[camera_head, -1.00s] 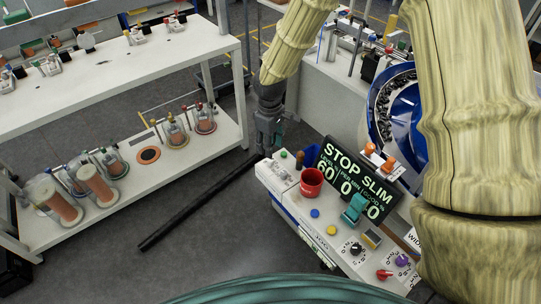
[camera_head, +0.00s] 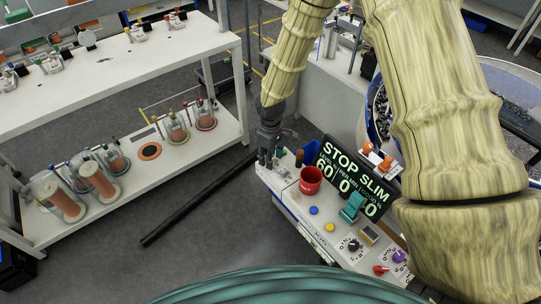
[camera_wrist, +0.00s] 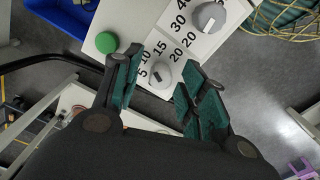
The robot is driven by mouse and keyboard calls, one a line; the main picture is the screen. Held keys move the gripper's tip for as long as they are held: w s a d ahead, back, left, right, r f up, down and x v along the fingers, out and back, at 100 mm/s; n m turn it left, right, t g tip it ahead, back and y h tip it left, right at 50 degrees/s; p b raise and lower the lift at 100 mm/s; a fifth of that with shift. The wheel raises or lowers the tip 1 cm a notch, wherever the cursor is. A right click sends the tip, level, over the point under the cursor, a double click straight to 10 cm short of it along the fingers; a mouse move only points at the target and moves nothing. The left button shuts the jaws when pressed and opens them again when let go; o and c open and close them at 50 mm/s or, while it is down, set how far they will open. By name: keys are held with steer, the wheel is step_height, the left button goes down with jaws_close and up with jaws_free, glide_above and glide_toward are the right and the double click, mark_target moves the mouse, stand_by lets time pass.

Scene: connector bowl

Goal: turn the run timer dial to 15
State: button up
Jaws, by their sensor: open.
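In the wrist view, a small grey dial (camera_wrist: 162,73) with a dark mark sits on a white panel between my fingertips, with printed numbers 5, 10, 15 and 20 around it. A larger grey dial (camera_wrist: 209,17) with its own number scale is further up the panel. No name label is readable, so I cannot tell which is the run timer dial. My gripper (camera_wrist: 162,62) is open, with one teal-padded finger on each side of the small dial; contact is not clear. In the head view my gripper (camera_head: 267,158) points down at the console's far left end, hiding the dials there.
A green button (camera_wrist: 106,42) is left of the small dial. A red cup (camera_head: 311,180), a display reading STOP SLIM (camera_head: 352,172) and a teal switch (camera_head: 352,206) stand on the console nearby. Black, red and purple knobs lie at its near end.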

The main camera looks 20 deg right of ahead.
jaws_close()
steer(key=shift+m+b, duration=0.5)
steer(key=shift+m, duration=1.9)
jaws_free()
steer(key=shift+r, duration=0.1)
step_height(320, 180, up, 12)
